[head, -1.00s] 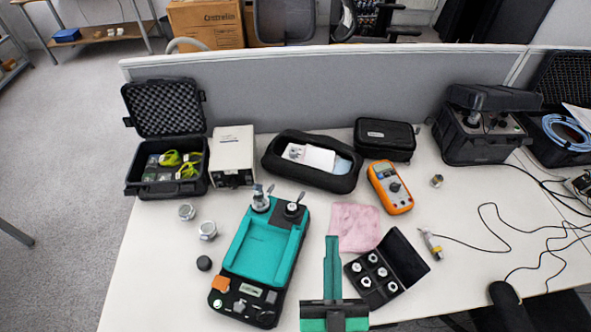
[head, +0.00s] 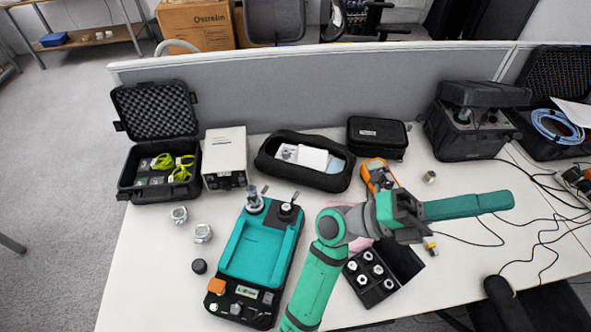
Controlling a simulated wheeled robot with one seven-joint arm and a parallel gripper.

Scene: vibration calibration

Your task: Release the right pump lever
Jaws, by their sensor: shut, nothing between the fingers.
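The teal and black calibration device (head: 262,248) lies on the table left of my arm. At its far end stand two pump fittings side by side. The right pump (head: 286,212) is dark, and its small grey lever (head: 294,197) sticks up and tilts to the right. The left pump (head: 254,204) is silvery with a similar lever (head: 264,190).
My arm partly covers the pink cloth, the orange multimeter (head: 376,172) and the black case of weights (head: 366,292). A black pouch (head: 265,165) lies behind the device. Loose metal fittings (head: 203,233) stand left of it. Cables run along the right.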

